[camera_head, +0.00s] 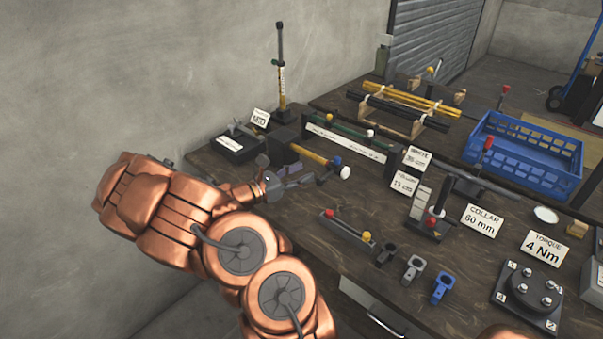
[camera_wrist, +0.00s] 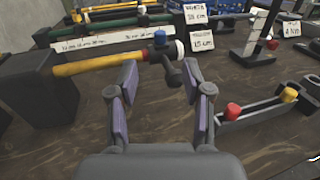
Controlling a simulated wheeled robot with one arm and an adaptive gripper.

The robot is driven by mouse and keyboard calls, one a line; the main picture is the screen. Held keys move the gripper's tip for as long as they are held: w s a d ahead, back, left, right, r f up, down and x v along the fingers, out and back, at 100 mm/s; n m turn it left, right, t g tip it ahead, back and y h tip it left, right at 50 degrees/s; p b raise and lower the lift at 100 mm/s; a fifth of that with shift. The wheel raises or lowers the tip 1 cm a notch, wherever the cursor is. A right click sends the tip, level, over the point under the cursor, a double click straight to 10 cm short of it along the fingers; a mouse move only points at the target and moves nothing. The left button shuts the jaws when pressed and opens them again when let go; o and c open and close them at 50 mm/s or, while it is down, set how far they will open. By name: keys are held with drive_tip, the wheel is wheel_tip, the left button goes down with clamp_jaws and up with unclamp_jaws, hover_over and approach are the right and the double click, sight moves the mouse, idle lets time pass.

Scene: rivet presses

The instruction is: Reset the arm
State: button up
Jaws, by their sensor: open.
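My copper arm reaches in from the bottom left in the head view. My gripper (camera_head: 308,177) is over the left part of the bench, and its two purple-padded fingers also show in the wrist view (camera_wrist: 160,85). They stand apart with nothing held between them. Just beyond the fingertips is a yellow bar (camera_wrist: 102,64) running from a dark block (camera_wrist: 28,88). Its right end has a blue knob (camera_wrist: 160,37), a white cap (camera_wrist: 180,47) and a short dark lever (camera_wrist: 173,72). The lever appears between the fingertips; I cannot tell if they touch.
A small rail with red and yellow knobs (camera_head: 346,228) lies right of my gripper. An upright tool (camera_head: 281,75) stands behind it. A blue crate (camera_head: 525,146), a collar sign (camera_head: 481,220) and a torque plate (camera_head: 527,296) are further right. A wall is at left.

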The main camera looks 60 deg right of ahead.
drive_tip(key=shift+r, duration=0.1)
idle(0.3)
drive_tip(key=s+a+r+m+g+y, duration=0.1)
drive_tip(key=s+a+r+m+y, duration=0.5)
drive_tip(key=a+m, duration=0.4)
drive_tip(key=s+a+m+t+y, duration=0.1)
drive_tip(key=s+a+t+y, duration=0.1)
drive_tip(key=a, duration=0.9)
drive_tip(key=s+a+t+y+p, duration=0.1)
drive_tip(key=s+a+t+y, duration=0.1)
drive_tip(key=a, duration=1)
drive_tip(key=s+a+m+t+y+p, duration=0.1)
drive_tip(key=s+a+t+y, duration=0.1)
drive_tip(key=a+y, duration=0.4)
drive_tip(key=a+t, duration=0.1)
drive_tip(key=a, duration=0.4)
drive_tip(key=shift+a+r+m, duration=0.2)
drive_tip(key=shift+a+m, duration=0.1)
drive_tip(key=shift+s, duration=0.1)
drive_tip(key=shift+c, duration=0.8)
drive_tip(key=shift+d, duration=0.2)
